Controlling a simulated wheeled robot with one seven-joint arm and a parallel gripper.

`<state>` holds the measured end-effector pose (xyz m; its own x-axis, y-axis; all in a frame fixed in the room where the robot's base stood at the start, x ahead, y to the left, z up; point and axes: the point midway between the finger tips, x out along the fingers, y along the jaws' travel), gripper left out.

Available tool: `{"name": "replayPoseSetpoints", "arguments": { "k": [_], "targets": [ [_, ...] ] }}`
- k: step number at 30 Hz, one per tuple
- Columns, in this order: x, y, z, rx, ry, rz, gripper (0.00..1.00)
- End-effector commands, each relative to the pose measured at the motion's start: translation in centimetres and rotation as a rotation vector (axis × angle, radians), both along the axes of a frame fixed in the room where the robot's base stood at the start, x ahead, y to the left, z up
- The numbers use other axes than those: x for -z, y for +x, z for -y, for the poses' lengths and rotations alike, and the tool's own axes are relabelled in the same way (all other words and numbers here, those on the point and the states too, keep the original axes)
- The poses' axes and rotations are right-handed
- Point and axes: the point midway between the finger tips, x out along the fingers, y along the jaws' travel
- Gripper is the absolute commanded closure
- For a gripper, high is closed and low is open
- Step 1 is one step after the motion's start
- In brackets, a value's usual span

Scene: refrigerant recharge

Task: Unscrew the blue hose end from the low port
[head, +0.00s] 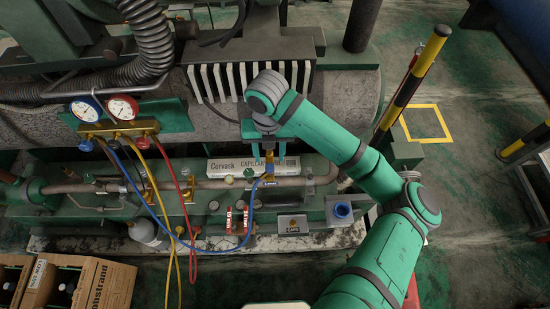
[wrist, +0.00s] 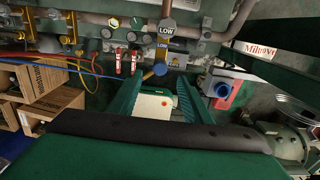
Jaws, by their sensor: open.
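The blue hose (head: 220,192) runs from the gauge manifold (head: 118,128) to the low port at mid-picture. Its blue hose end (head: 268,180) sits at the brass low port fitting (head: 269,167). In the wrist view the blue hose end (wrist: 160,69) shows below the blue and grey LOW labels (wrist: 166,31). My gripper (wrist: 158,98) is open, its two green fingers apart with nothing held between them. The hose end lies ahead of the fingers, between their lines. In the head view my wrist hides part of the port from above.
A yellow hose (head: 150,185) and a red hose (head: 180,190) hang left of the port. Cardboard boxes (head: 75,283) are at bottom left. A striped post (head: 415,75) stands right.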

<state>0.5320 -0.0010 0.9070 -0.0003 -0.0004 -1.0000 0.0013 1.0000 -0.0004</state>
Motion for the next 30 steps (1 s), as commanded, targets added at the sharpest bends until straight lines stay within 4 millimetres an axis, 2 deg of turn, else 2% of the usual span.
{"name": "replayPoseSetpoints", "arguments": {
  "k": [18, 23, 30],
  "targets": [
    [7.0, -0.1, 0.1, 0.002, 0.003, -0.002, 0.55],
    [8.2, -0.1, 0.3, 0.006, 0.002, -0.002, 0.55],
    [8.3, 0.1, -0.1, -0.004, -0.001, 0.001, 0.55]
  ]
}}
